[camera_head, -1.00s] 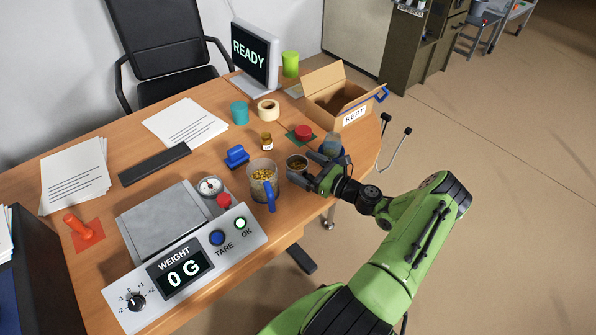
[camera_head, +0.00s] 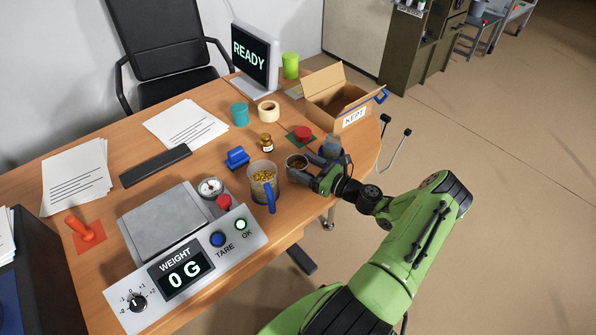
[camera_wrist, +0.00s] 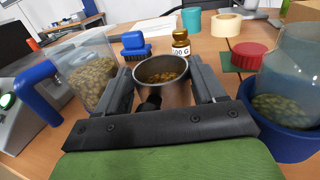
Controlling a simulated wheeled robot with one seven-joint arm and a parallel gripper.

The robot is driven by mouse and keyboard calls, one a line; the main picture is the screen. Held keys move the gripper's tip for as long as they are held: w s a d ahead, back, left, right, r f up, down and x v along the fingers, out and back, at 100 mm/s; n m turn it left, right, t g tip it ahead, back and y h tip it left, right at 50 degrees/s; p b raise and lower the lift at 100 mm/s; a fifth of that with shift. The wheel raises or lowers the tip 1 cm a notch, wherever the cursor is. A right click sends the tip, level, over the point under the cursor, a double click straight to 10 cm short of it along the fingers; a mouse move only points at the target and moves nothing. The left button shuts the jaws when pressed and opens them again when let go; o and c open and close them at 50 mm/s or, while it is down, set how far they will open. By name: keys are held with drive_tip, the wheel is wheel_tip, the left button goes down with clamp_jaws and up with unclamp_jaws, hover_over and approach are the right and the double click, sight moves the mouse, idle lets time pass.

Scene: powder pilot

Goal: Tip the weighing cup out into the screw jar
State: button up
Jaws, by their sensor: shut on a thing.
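The weighing cup is a small round metal cup (camera_wrist: 161,86) with yellow-brown grains inside. It also shows in the head view (camera_head: 297,162). My gripper (camera_wrist: 162,92) is shut on it, one finger on each side; it shows in the head view (camera_head: 312,176) near the desk's right edge. The cup looks about upright. I take the clear vessel with a blue lower part (camera_wrist: 292,75) to be the screw jar. It stands to the right of my gripper in the wrist view, apart from the cup, with greenish grains inside. In the head view it is partly hidden behind my gripper (camera_head: 332,146).
A clear jug of grains with a blue handle (camera_head: 263,181) stands close left of the cup. A red lid (camera_head: 304,132) on a green patch, a small labelled brass weight (camera_head: 267,142) and a blue stamp-like block (camera_head: 236,157) lie beyond. The scale (camera_head: 184,272) reads 0 G.

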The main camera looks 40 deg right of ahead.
drive_tip(key=shift+r+p, duration=1.55)
drive_tip(key=shift+r, duration=0.55)
